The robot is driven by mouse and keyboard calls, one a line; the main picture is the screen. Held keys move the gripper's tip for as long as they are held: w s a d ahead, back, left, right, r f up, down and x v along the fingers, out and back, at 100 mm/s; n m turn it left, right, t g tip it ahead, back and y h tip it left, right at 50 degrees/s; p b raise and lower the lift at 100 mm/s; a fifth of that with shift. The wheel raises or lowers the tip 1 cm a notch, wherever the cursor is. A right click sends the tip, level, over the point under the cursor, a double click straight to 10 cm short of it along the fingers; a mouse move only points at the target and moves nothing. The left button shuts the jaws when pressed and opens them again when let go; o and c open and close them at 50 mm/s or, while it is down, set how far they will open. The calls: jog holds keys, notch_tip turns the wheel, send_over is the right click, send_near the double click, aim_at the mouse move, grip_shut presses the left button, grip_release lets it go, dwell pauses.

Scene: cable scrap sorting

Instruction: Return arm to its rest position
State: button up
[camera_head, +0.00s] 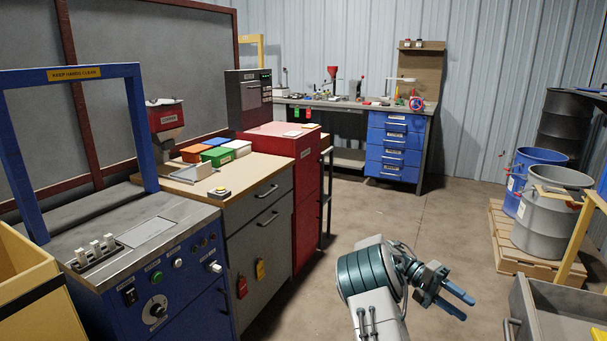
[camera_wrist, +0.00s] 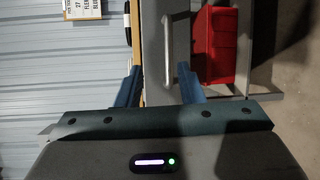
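My gripper (camera_head: 458,303) shows low and right of centre in the head view, at the end of my arm, over the open floor. Its two blue fingers are spread apart with nothing between them. In the wrist view the fingers of my gripper (camera_wrist: 160,88) also stand apart, and no held object shows. Behind them is a grey surface with a long handle (camera_wrist: 183,65).
At left stand a blue machine (camera_head: 150,265) and a wooden-topped cabinet (camera_head: 262,205) with coloured bins. At right are drums on a pallet (camera_head: 520,248) and a grey open drawer (camera_head: 560,318). A red bin (camera_wrist: 218,45) shows in the wrist view. The middle floor is clear.

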jog(key=s+a+r+n+t+y+p, duration=0.4)
jog(key=s+a+r+t+p, duration=0.4)
jog(key=s+a+r, duration=0.3)
jog(key=s+a+r+n+t+y+p, duration=0.4)
jog(key=s+a+r+p, duration=0.6)
jog(key=r, duration=0.5)
jog(key=s+a+t+y, duration=0.1)
jog(key=t+y, duration=0.1)
jog(key=t, duration=0.1)
jog(key=shift+s+a+r+n+t+p, duration=0.3)
jog(key=shift+s+a+n+t, duration=0.1)
